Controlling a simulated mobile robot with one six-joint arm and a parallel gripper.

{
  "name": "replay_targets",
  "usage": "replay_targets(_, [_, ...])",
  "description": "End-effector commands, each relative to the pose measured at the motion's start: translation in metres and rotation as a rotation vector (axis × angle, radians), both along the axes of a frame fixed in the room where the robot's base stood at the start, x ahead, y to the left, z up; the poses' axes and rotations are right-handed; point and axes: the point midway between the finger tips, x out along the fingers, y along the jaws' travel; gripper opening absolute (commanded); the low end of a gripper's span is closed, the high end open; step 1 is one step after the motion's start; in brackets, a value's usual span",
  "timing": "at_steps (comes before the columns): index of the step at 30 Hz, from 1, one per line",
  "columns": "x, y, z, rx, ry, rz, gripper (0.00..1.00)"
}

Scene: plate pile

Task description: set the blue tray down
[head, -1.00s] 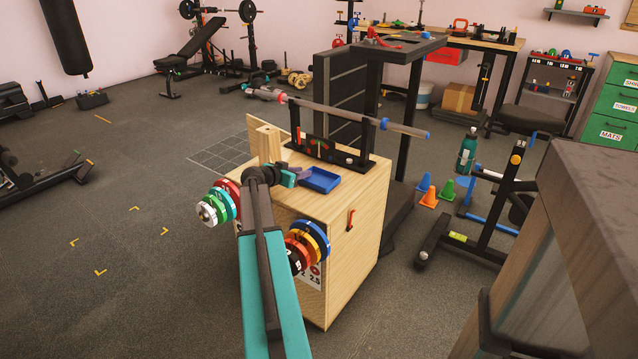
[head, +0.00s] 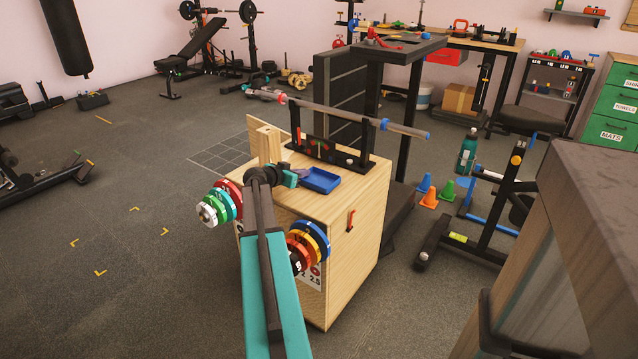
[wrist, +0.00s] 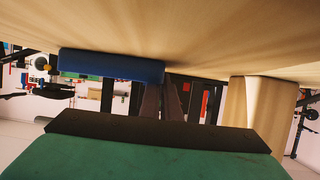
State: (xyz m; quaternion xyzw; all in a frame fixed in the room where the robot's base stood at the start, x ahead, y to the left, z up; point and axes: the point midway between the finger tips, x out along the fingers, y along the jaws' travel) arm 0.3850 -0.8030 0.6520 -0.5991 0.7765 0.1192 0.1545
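The blue tray (head: 321,181) is a shallow, open tray at the top of the wooden cabinet, in front of the black bar stand. It looks level and empty. My gripper (head: 302,171) is at the tray's left end, with its fingers closed at the tray's end wall. In the wrist view, which is upside down, the tray (wrist: 110,66) hangs at the left, close against the wooden top. My gripper's fingers (wrist: 164,100) meet at the tray's right end there. Whether the tray's base fully touches the wood is hard to tell.
The wooden cabinet (head: 348,232) has a wooden post (head: 268,143) left of the tray. A black stand (head: 328,150) holding a long bar is behind it. Coloured weight plates (head: 309,242) hang on the cabinet's front. Bare wood lies in front of the tray.

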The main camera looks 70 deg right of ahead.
Motion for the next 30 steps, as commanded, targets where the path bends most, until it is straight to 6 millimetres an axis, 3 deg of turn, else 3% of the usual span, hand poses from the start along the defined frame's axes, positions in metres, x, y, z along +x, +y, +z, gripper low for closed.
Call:
replay_targets(11, [0.0,0.0,0.005,-0.001,0.0,0.0,0.0])
replay_targets(20, [0.0,0.0,0.036,-0.002,-0.002,0.0,0.0])
replay_targets(30, [-0.025,0.029,0.039,0.0,0.0,-0.001,0.0])
